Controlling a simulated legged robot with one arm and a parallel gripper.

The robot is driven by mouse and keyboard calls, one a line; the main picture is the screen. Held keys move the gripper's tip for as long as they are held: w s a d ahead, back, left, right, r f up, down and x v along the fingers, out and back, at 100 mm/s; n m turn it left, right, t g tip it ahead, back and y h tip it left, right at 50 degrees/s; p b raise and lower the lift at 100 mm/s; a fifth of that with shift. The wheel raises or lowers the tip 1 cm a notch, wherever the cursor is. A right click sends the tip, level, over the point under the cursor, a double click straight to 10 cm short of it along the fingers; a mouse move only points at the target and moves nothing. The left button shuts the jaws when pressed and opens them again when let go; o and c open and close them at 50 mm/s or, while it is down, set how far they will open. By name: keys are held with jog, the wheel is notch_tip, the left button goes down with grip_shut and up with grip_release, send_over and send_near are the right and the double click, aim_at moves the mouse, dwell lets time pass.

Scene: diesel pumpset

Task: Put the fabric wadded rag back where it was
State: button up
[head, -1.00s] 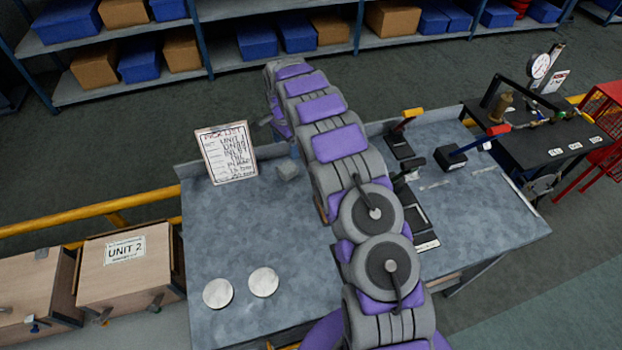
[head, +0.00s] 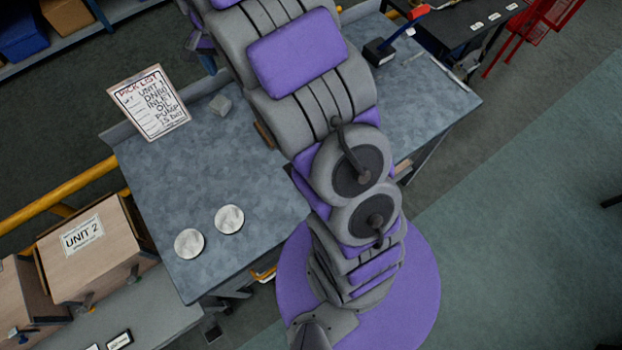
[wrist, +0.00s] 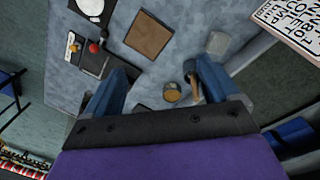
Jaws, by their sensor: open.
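A small pale grey lump, which may be the fabric wadded rag (head: 220,105), lies on the workbench (head: 200,170) beside the pick list. It also seems to show in the wrist view (wrist: 217,43), just beyond my right finger, but its fabric is too small to make out. My gripper (wrist: 162,72) is open, its two blue fingers wide apart over the bench. Nothing is held between them.
A pick list sheet (head: 149,102) stands at the bench's back edge. Two pale discs (head: 209,232) lie at the front left. The wrist view shows a brown square (wrist: 150,38), a round brass-coloured piece (wrist: 172,93) and a dark tray (wrist: 98,62). The left bench middle is clear.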

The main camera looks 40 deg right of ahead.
jog(key=s+r+n, duration=0.1)
jog(key=s+n, duration=0.2)
jog(key=s, duration=0.9)
jog(key=s+a+r+n, duration=0.1)
jog(key=s+r+n, duration=0.1)
jog(key=s, duration=1.1)
jog(key=s+a+r+n+g, duration=0.1)
jog(key=s+n, duration=0.3)
jog(key=s, duration=0.8)
jog(key=shift+s+a+r+y, duration=0.15)
jog(key=shift+a+r+y, duration=0.15)
jog(key=shift+r, duration=0.25)
jog(key=shift+f, duration=0.15)
